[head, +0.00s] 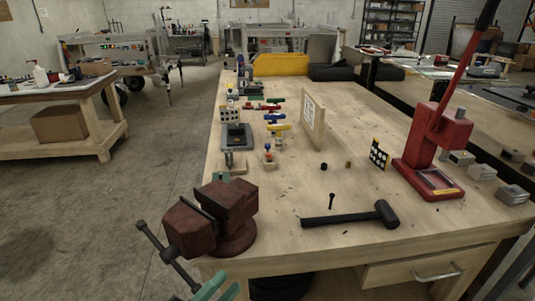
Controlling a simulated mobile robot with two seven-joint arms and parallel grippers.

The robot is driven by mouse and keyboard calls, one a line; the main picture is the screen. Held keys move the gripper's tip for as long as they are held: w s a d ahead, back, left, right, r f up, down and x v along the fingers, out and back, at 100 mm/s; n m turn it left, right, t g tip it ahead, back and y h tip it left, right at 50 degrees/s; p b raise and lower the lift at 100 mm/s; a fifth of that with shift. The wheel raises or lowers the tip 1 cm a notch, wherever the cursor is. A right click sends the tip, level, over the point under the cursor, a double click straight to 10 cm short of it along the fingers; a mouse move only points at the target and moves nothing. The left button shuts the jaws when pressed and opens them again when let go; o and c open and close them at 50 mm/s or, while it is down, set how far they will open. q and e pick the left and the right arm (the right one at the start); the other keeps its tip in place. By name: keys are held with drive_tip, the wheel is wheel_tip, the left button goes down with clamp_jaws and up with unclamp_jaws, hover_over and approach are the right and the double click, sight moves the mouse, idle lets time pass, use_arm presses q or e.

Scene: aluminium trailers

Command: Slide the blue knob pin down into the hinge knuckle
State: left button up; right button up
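I cannot make out the blue knob pin or the hinge knuckle for certain at this size. A small upright part (268,156) stands on the workbench, left of its middle. Beside it a dark grey device (236,136) sits on a pale wooden block. A small blue item (273,119) lies behind them among red and yellow tools. My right gripper is out of view.
A rusty red vise (232,203) stands at the bench's near left corner. A black hammer (352,217) lies near the front edge. A red press (438,140) stands at the right. An upright wooden board (313,122) stands mid-bench. The bench (290,195) is mostly bare between them.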

use_arm(q)
drive_tip(key=s+a+f+n+t+y, duration=0.1)
drive_tip(key=a+f+n+y, duration=0.1)
drive_tip(key=f+n+y, duration=0.25)
drive_tip(key=s+a+f+n+y, duration=0.1)
drive_tip(key=a+f+n+y, duration=0.2)
drive_tip(key=f+n+y, duration=0.15)
drive_tip(key=s+a+f+n+g+y, duration=0.2)
drive_tip(key=s+f+n, duration=0.4)
drive_tip(key=s+f, duration=0.4)
drive_tip(key=s+a+f+n+g+y+p, duration=0.1)
drive_tip(key=s+a+f+n+g+y, duration=0.2)
drive_tip(key=s+f, duration=0.7)
drive_tip(key=a+n+g, duration=0.2)
drive_tip(key=n+g, duration=0.1)
drive_tip(key=shift+y, duration=0.3)
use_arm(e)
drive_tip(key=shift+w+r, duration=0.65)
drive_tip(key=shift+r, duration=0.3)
